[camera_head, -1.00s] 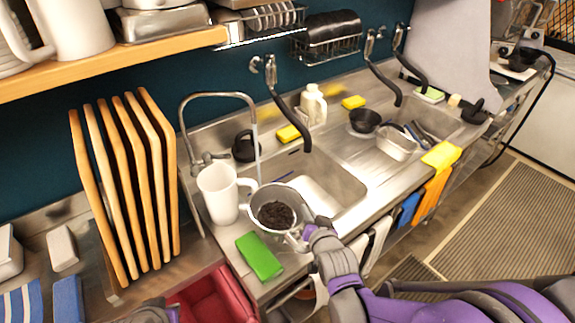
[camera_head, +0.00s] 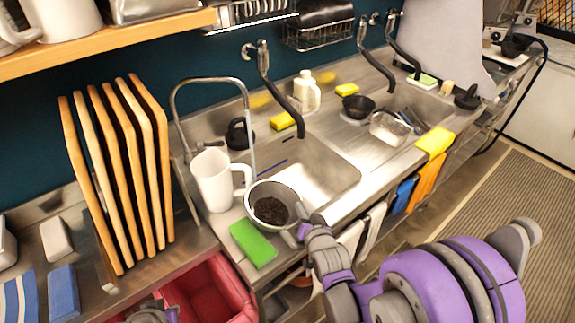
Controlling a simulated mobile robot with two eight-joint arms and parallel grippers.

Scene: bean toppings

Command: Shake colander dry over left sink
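The metal colander (camera_head: 285,193) holds dark beans (camera_head: 271,210) and is upright at the front left edge of the left sink (camera_head: 318,176). My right gripper (camera_head: 304,227) is at the colander's front right side and appears closed on its rim or handle; the fingertips are small and partly hidden. My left gripper (camera_head: 150,312) shows only in part at the bottom edge, away from the colander. Its fingers are too unclear to tell their state.
A white pitcher (camera_head: 214,181) stands close left of the colander, beside the faucet (camera_head: 247,115). A green sponge (camera_head: 253,243) lies in front. Wooden boards (camera_head: 120,180) stand at left. A red bin (camera_head: 205,290) is below. The left sink basin is mostly clear.

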